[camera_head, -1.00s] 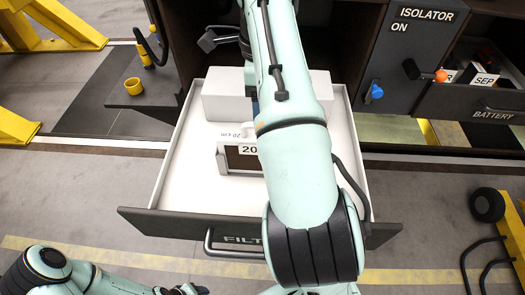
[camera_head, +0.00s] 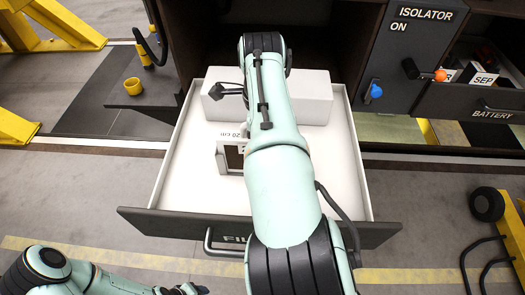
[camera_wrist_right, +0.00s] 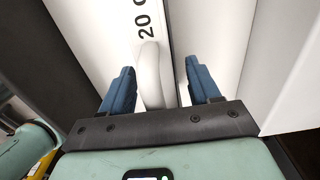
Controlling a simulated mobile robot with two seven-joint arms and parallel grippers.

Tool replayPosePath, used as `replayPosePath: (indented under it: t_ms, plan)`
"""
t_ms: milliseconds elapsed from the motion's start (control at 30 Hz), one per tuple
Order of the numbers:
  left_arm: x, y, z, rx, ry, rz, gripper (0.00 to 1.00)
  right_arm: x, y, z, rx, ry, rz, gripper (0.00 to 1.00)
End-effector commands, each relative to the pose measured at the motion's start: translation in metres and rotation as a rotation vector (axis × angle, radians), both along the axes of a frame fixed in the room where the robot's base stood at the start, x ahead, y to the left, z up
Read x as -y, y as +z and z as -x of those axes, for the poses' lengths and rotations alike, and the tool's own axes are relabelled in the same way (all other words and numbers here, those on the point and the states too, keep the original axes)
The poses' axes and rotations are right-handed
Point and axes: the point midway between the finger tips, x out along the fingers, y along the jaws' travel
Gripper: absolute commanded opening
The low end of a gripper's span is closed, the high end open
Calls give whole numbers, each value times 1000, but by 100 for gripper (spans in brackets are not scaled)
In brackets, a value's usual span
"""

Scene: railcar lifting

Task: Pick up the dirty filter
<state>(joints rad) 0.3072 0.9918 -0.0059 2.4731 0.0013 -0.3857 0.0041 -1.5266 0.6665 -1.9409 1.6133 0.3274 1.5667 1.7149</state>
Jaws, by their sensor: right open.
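The filter (camera_head: 221,158), a pale frame around a dark brown panel, stands in the open drawer (camera_head: 185,192). My right arm hides most of it in the head view. In the right wrist view a rounded white handle (camera_wrist_right: 151,75) lies between the two blue fingers of my right gripper (camera_wrist_right: 158,85). The fingers are open, with a gap visible on the right side of the handle.
A white block (camera_head: 315,97) sits at the back of the drawer. The dark drawer front has a handle (camera_head: 222,250). To the right are the isolator panel (camera_head: 410,60) and battery drawer (camera_head: 470,100). A yellow cup (camera_head: 133,87) stands left.

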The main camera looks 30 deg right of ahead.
Motion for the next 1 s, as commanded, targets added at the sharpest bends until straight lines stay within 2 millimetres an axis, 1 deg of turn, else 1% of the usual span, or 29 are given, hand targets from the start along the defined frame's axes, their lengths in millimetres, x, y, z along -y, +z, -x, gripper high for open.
replayPosePath:
  t_ms: [167, 200, 233, 267, 300, 367, 400, 767, 867, 1000]
  plan:
    - [0, 0, 0, 0, 0, 0, 57, 0, 0, 0, 0, 1, 0, 62]
    - [0, 0, 0, 0, 0, 0, 57, 0, 0, 0, 0, 0, 0, 55]
    - [0, 0, 0, 0, 0, 0, 57, 0, 0, 0, 0, 0, 0, 45]
    - [0, 0, 0, 0, 0, 0, 57, 0, 0, 0, 0, 0, 0, 36]
    - [0, 0, 0, 0, 0, 0, 57, 0, 0, 0, 0, 0, 0, 23]
    - [0, 0, 0, 0, 0, 0, 57, 0, 0, 0, -1, 0, -1, 3]
    - [0, 0, 0, 0, 0, 0, 57, 0, 0, 0, -1, 0, -1, 0]
    - [0, 0, 0, 0, 0, 0, 57, 1, 1, 0, 0, 1, 0, 0]
    - [0, 0, 0, 0, 0, 0, 57, 2, 5, -1, 0, 1, 0, 0]
    - [0, 0, 0, 0, 0, 0, 57, 8, 14, -2, 1, 3, 1, 0]
